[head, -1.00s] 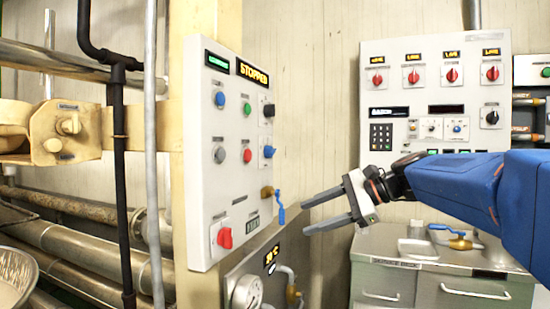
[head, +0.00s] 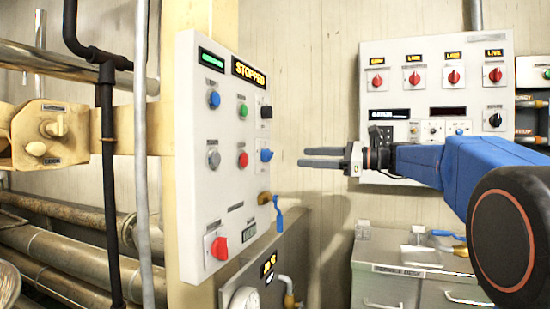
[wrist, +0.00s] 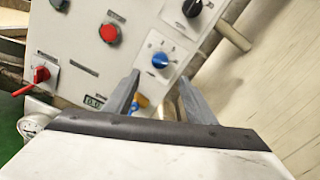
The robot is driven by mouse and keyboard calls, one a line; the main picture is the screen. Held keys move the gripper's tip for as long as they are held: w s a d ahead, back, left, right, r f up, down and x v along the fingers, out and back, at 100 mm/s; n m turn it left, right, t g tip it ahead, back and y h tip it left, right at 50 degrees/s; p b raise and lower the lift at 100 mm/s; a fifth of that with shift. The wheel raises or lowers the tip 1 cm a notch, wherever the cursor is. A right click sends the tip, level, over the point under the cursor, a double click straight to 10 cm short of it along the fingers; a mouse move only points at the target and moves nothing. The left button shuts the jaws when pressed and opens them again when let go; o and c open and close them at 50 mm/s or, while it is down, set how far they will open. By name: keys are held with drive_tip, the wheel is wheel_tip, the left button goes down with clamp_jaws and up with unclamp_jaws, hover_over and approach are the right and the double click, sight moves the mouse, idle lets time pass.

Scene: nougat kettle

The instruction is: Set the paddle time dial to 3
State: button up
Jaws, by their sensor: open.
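The white control panel (head: 225,200) stands left of centre in the head view. On its right side are a black knob (head: 266,112) and a blue knob (head: 266,155); their captions are too small to read, so I cannot tell which is the paddle time dial. In the wrist view the blue knob (wrist: 160,60) sits on a marked white plate, with the black knob (wrist: 192,8) above it. My gripper (head: 303,157) is open and empty, its fingers pointing left towards the panel at about the blue knob's height. In the wrist view the fingertips (wrist: 158,78) are just below the blue knob, apart from it.
A brass valve with a blue lever (head: 278,213) sticks out below the blue knob. A red rotary switch (head: 219,248) is at the panel's lower left. A second panel with red knobs (head: 454,77) is on the back wall, above a grey cabinet (head: 400,257).

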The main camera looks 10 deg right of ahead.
sight(268, 156)
drive_tip(key=x, duration=1.1)
drive_tip(key=shift+w+a, duration=0.15)
drive_tip(key=shift+a, duration=0.15)
drive_tip(key=c, duration=1)
